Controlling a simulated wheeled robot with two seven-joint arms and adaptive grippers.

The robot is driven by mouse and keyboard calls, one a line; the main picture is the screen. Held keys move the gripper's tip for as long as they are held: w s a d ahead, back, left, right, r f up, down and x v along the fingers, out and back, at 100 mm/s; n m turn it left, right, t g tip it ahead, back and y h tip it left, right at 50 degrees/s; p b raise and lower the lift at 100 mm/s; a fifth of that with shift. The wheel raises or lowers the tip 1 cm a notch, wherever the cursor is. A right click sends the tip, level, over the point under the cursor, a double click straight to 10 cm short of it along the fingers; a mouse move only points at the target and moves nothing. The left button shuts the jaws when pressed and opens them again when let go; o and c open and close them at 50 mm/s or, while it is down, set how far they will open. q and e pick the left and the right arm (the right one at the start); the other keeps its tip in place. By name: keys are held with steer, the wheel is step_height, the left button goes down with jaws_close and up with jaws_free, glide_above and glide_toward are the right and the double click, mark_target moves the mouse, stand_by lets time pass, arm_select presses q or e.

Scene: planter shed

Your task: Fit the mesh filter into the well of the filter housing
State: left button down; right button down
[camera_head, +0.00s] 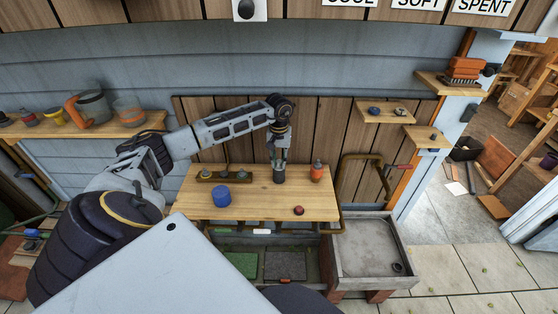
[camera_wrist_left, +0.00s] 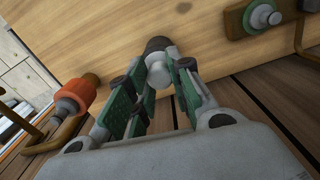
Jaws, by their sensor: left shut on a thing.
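My left gripper (camera_head: 279,157) points down over the back middle of the wooden bench. It is shut on the pale knob (camera_wrist_left: 157,73) of a dark cylinder (camera_head: 279,174), which looks like the mesh filter. The cylinder's dark part (camera_wrist_left: 157,45) shows beyond the fingertips in the wrist view. I cannot tell whether it touches the bench or is inside anything. No filter housing is clearly identifiable; a brown block with knobs (camera_head: 227,177) stands left of the gripper, and a blue cylinder (camera_head: 221,196) stands front left. My right gripper is not in view.
An orange bottle-like thing (camera_head: 316,172) stands close right of the gripper. A small red knob (camera_head: 298,210) lies near the front edge of the bench (camera_head: 262,205). A grey basin (camera_head: 375,250) is at the right, below bench height. The front middle of the bench is mostly clear.

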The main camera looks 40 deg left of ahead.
arm_select(q)
steer(key=shift+f, duration=0.1)
steer(key=c, duration=1.2)
jaws_free()
steer(key=shift+r, duration=5.95)
